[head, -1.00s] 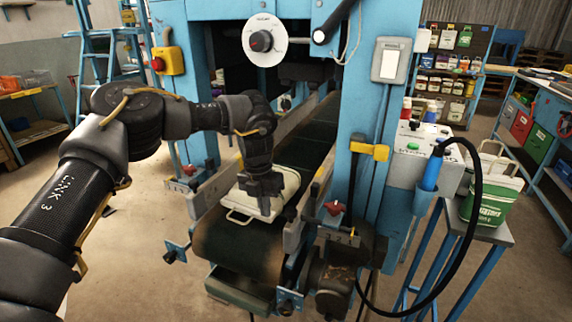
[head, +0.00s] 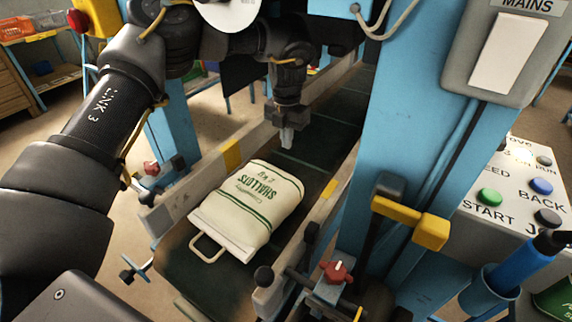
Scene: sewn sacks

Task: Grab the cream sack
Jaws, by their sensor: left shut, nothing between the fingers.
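The cream sack (head: 248,208) lies flat on the dark conveyor belt, near its front end. It has green stripes, green lettering that reads "SHALLOTS", and a cream loop handle (head: 208,247) at its near left end. My left gripper (head: 286,142) is shut and empty, pointing down over the belt. In the picture it sits just beyond the sack's far edge, apart from it. My right gripper is not in view.
Pale side rails with yellow marks (head: 231,154) flank the belt (head: 200,278). A blue machine post (head: 405,120) rises right of it, with a yellow clamp (head: 410,222) and red knob (head: 337,272). A control box (head: 520,195) stands at right.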

